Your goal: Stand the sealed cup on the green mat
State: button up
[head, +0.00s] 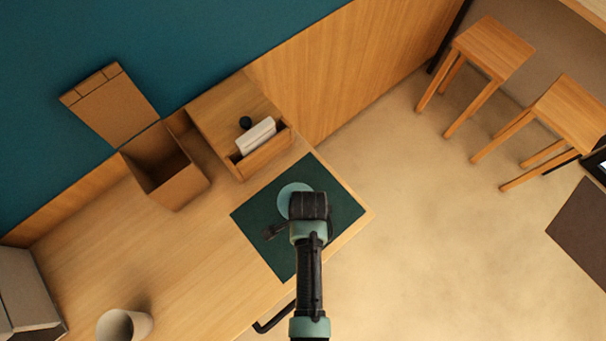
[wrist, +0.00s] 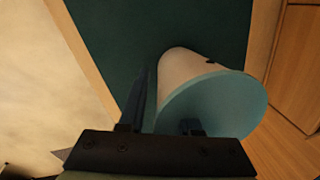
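The sealed cup (wrist: 188,68) has a pale body and a flat teal lid. It appears to stand upright on the dark green mat (head: 253,220), with the lid (head: 289,197) facing up in the head view. The mat also shows in the wrist view (wrist: 110,40). My gripper (wrist: 162,105) is low over the mat beside the cup. One finger shows clear of the cup with a small gap. The other is mostly hidden by the lid. The fingers are apart, and the gripper looks open. In the head view my wrist covers part of the lid.
A wooden organizer (head: 215,112) holding a white block (head: 256,136) stands behind the mat. An open cardboard box (head: 178,183) is to its left. A pale cup (head: 124,324) stands at the lower left. The counter's edge runs close to the mat's right side.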

notch_tip(320, 180, up, 12)
jog(key=s, duration=0.1)
jog(key=w+r+n+t, duration=0.2)
jog(key=w+r+t, duration=0.2)
jog(key=w+r, duration=0.45)
jog(key=w+r+n+t, duration=0.3)
jog(key=w+r+t, duration=0.15)
jog(key=r, duration=0.75)
jog(key=w+r+n+t, duration=0.2)
jog(key=w+r+t, duration=0.2)
jog(key=w+r, duration=0.5)
jog(key=s+r+n+t, duration=0.2)
jog(key=r+t, duration=0.2)
jog(key=r, duration=0.9)
jog(key=s+r+n+t, duration=0.2)
jog(key=s+r+t, duration=0.15)
jog(key=r, duration=0.95)
jog(key=s+r+n+t, duration=0.1)
jog(key=s+r+t, duration=0.2)
jog(key=r, duration=0.4)
jog(key=s+a+r+n+t, duration=0.1)
jog(key=s+r+n+t, duration=0.1)
jog(key=s+r, duration=0.4)
jog(key=shift+r+t+h, duration=0.4)
jog(key=shift+r+t, duration=0.1)
jog(key=shift+a, duration=0.1)
